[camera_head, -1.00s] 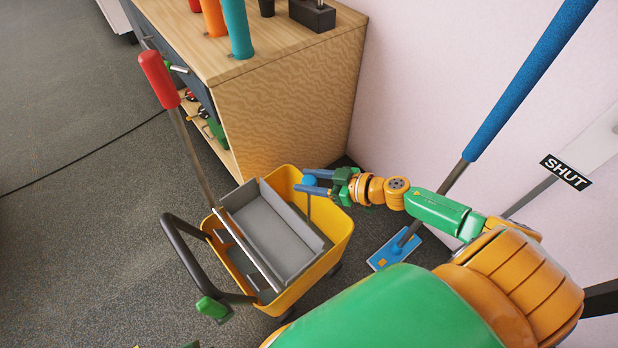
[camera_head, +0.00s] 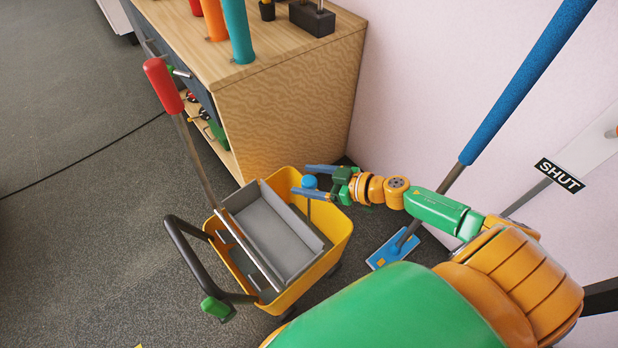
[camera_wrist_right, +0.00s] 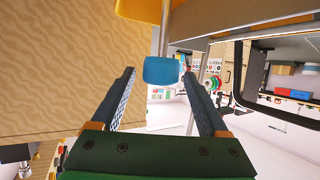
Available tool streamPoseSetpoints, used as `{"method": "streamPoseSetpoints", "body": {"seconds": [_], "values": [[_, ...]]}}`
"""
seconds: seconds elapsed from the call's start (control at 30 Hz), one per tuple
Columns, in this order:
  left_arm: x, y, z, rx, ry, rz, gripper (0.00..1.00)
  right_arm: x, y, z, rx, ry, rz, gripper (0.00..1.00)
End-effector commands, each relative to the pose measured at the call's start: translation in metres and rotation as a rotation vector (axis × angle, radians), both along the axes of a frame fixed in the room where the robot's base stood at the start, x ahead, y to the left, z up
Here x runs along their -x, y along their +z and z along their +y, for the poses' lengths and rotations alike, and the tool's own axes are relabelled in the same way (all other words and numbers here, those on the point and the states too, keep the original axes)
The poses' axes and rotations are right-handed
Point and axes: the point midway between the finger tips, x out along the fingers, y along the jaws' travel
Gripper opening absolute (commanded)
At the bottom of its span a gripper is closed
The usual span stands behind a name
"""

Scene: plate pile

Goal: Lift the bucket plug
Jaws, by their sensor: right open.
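The bucket plug shows as a blue knob (camera_head: 309,182) on a thin upright rod, inside the right part of the yellow bucket (camera_head: 340,232). The rod's lower end is hidden in the bucket. My right gripper (camera_head: 308,180) is open, with its two blue fingers on either side of the knob. In the right wrist view the knob (camera_wrist_right: 162,70) lies between and slightly beyond the fingertips, with visible gaps to both. My left gripper is not in view.
A grey wringer (camera_head: 275,235) with a red-handled lever (camera_head: 163,86) sits in the bucket. A black handle (camera_head: 187,250) extends left. A wooden cabinet (camera_head: 290,105) stands behind. A blue-handled mop (camera_head: 525,85) stands right.

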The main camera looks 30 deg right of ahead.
Motion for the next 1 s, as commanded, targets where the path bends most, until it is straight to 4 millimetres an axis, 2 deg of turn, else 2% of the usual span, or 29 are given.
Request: {"method": "streamPoseSetpoints", "body": {"seconds": [0.07,0.3,0.43,1.0], "values": [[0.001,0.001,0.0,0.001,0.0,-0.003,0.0,0.005,0.002,-0.003,0.0,-0.001,0.004,0.78],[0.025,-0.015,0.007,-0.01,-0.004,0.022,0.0,0.037,0.021,-0.025,0.0,-0.001,0.005,0.78],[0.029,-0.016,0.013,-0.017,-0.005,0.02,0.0,0.05,0.027,-0.034,0.0,-0.001,0.003,0.78],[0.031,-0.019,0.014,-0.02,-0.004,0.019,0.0,0.054,0.027,-0.037,0.0,0.0,0.0,0.78]]}}
